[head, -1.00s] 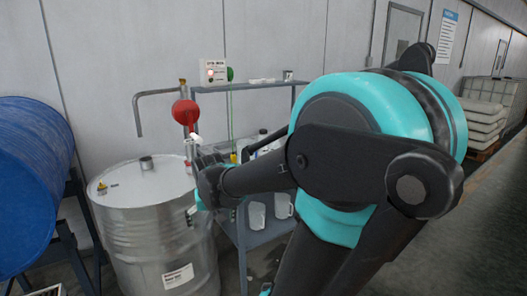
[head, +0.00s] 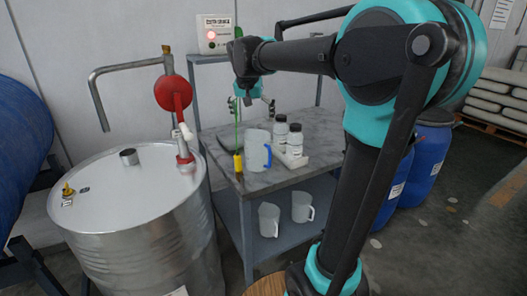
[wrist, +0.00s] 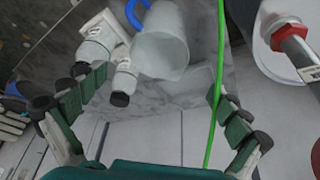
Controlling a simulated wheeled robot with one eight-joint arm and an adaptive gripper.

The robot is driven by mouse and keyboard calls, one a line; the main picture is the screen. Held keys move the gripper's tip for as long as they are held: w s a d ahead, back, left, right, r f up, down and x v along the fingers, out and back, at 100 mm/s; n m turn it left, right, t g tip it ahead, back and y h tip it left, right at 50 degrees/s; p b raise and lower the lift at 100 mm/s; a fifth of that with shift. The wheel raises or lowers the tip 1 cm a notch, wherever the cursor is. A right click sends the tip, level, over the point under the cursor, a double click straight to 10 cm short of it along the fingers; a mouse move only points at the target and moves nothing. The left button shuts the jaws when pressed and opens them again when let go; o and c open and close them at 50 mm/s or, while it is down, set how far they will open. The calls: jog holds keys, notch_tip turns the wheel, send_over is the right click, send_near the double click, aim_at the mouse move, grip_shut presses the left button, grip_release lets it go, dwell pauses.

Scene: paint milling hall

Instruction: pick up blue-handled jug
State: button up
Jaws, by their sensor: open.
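The blue-handled jug (head: 256,148) stands upright on the grey marbled top of a bench (head: 226,131), its blue handle facing right. In the wrist view the translucent jug (wrist: 161,47) is at upper middle, beyond the fingertips, with its handle at the top edge. My gripper (head: 252,104) is open and empty above the bench, pointing down over the jug. In the wrist view its green-padded fingers (wrist: 152,88) are spread wide, one at each side. Neither finger touches the jug.
Two white bottles with dark caps (head: 296,138) stand in a white holder (head: 293,161) right of the jug. A green cord with a yellow end piece (head: 238,162) hangs left, close to my right-hand finger in the wrist view (wrist: 220,60). Two clear jugs (head: 269,220) stand below.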

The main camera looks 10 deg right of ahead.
aim_at(258, 144)
jog(key=shift+x, duration=7.9)
jog(key=shift+c, duration=0.5)
jog(key=c, duration=0.9)
jog(key=shift+o, duration=0.2)
jog(key=shift+r, duration=0.15)
